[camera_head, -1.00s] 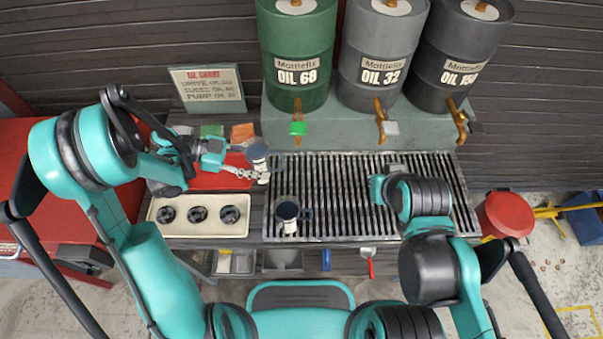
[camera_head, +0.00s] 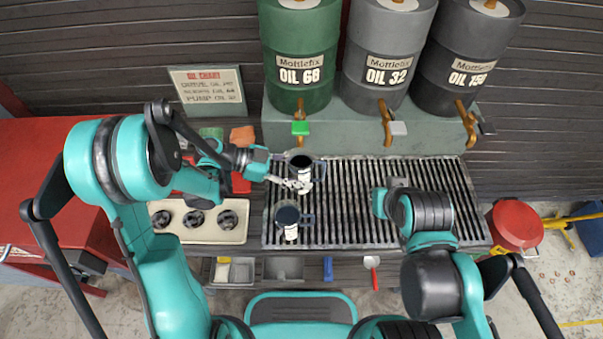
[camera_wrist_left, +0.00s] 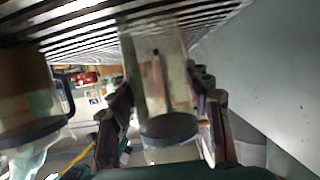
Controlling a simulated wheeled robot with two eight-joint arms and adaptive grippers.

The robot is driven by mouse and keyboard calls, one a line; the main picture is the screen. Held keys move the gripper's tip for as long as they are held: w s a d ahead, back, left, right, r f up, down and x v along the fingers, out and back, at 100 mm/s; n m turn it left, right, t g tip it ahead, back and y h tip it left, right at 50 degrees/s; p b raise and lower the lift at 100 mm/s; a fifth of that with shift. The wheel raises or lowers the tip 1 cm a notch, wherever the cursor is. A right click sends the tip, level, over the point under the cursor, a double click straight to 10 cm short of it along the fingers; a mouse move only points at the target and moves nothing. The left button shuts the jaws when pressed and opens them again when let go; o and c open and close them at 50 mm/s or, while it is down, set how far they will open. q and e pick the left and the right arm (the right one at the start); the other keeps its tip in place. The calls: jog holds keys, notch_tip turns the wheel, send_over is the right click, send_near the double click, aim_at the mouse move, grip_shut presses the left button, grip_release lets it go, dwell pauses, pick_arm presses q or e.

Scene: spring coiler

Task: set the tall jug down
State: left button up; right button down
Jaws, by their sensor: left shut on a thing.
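The tall jug (camera_head: 305,184), a clear measure with a dark top and handle, is in my left gripper (camera_head: 290,183), whose fingers are shut on it. It is over the left part of the slatted grate (camera_head: 350,225), in front of the green drum. I cannot tell whether its base touches the slats. In the left wrist view the jug (camera_wrist_left: 165,90) is between the two fingers (camera_wrist_left: 163,115). A second similar jug (camera_head: 291,232) stands on the grate just nearer to me; it also shows in the left wrist view (camera_wrist_left: 28,105).
Green (camera_head: 300,50), grey (camera_head: 385,60) and dark (camera_head: 465,60) oil drums stand behind the grate, their taps (camera_head: 300,112) facing it. A pale tray (camera_head: 170,232) with dark round parts lies at left. The grate's middle is bare; my right arm covers some of its right.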

pick_arm(q)
jog(key=o, duration=1.4)
jog(key=shift+c, duration=0.2)
